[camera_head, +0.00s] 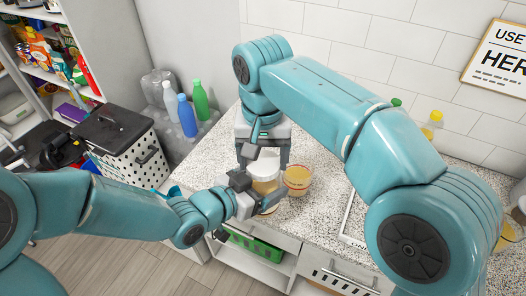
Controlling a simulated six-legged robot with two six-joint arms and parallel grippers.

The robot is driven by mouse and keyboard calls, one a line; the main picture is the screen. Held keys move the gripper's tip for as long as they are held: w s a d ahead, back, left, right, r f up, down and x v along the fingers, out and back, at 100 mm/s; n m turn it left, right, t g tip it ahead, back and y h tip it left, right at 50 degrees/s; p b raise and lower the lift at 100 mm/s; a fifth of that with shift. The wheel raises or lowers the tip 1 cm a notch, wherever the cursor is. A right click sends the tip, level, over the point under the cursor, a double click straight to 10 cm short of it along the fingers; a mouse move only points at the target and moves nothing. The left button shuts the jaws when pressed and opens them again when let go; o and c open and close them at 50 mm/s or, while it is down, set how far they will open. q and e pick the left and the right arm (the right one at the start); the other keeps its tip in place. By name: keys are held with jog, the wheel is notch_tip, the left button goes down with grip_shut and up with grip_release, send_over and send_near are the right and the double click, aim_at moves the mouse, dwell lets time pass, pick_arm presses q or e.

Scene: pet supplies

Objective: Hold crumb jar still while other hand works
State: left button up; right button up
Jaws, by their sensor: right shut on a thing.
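The crumb jar (265,186) is a pale, clear jar with tan contents and a whitish top, standing upright near the counter's front edge. My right gripper (264,158) points down from above and is shut on the jar's upper end. Whether it grips only a lid or the jar's body is hard to tell. My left gripper (257,194) reaches in from the left, low at the jar's near side. Its fingers look spread beside the jar, but whether they press on it is unclear. The grippers hide much of the jar.
A round tub with orange contents (298,179) stands just right of the jar. A white-rimmed tray (348,222) lies further right, partly behind my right arm. Bottles (187,117) and a dotted bin (128,150) stand at left. Yellow-capped bottles (433,124) stand at the back right.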

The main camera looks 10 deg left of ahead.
jog(key=shift+f, duration=0.5)
dwell(0.5)
pick_arm(q)
jog(key=c, duration=0.6)
pick_arm(e)
jog(key=m, duration=0.3)
jog(key=shift+m, duration=0.4)
jog(key=m, duration=0.5)
pick_arm(q)
jog(key=shift+o, duration=0.2)
pick_arm(e)
jog(key=m, duration=0.7)
jog(key=shift+m, duration=0.3)
jog(key=shift+w+a, duration=0.1)
jog(key=o, duration=1.1)
